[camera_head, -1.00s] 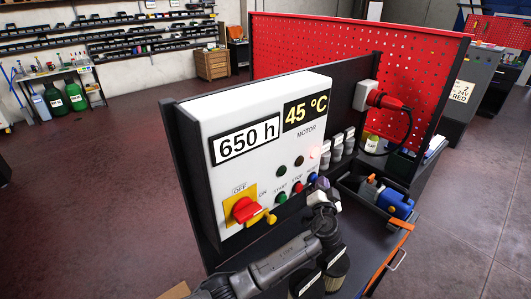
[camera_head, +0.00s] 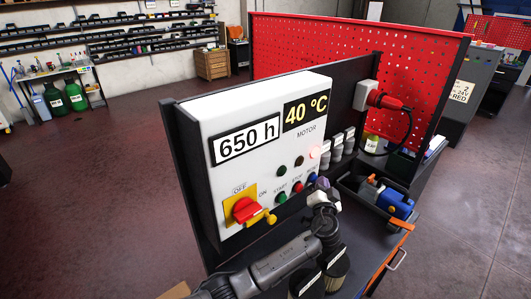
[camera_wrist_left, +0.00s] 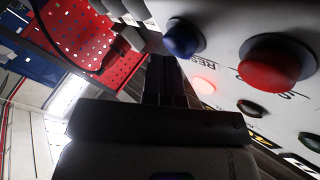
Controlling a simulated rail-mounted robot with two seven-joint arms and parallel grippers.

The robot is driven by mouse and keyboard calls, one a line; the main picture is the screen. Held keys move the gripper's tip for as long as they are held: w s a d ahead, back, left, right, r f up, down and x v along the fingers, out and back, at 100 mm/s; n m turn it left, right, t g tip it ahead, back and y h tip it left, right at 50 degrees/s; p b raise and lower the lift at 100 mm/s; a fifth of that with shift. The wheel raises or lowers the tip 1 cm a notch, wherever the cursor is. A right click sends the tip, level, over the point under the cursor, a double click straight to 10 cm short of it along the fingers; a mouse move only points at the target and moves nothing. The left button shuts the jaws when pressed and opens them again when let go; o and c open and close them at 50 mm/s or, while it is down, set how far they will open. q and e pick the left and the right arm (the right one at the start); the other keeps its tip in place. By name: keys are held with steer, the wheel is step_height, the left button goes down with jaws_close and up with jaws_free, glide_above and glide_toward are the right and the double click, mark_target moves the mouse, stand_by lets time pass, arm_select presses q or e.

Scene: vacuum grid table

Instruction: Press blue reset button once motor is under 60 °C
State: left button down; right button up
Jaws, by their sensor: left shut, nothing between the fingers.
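The white control box (camera_head: 230,185) stands upright on the bench; its motor display (camera_head: 306,113) reads 40 °C. The blue reset button (camera_head: 312,178) is at the right end of the button row and shows large in the wrist view (camera_wrist_left: 184,38). The red stop button (camera_head: 297,187) is beside it, also in the wrist view (camera_wrist_left: 277,62). My left gripper (camera_head: 321,187) is shut and empty, close in front of the blue button. In the wrist view its fingertips (camera_wrist_left: 165,62) are just beside the blue button; contact cannot be told. My right gripper is not in view.
A red indicator lamp (camera_head: 315,152) glows above the buttons. A green start button (camera_head: 280,197) and a red rotary switch (camera_head: 246,209) on yellow are to the left. A dark tray (camera_head: 368,203) with a blue-orange tool (camera_head: 394,203) and dark canisters (camera_head: 333,276) are on the bench.

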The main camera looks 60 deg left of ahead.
arm_select(q)
steer(key=shift+a, duration=0.2)
stand_by(0.5)
steer(key=shift+a+b, duration=0.25)
steer(key=shift+b, duration=0.05)
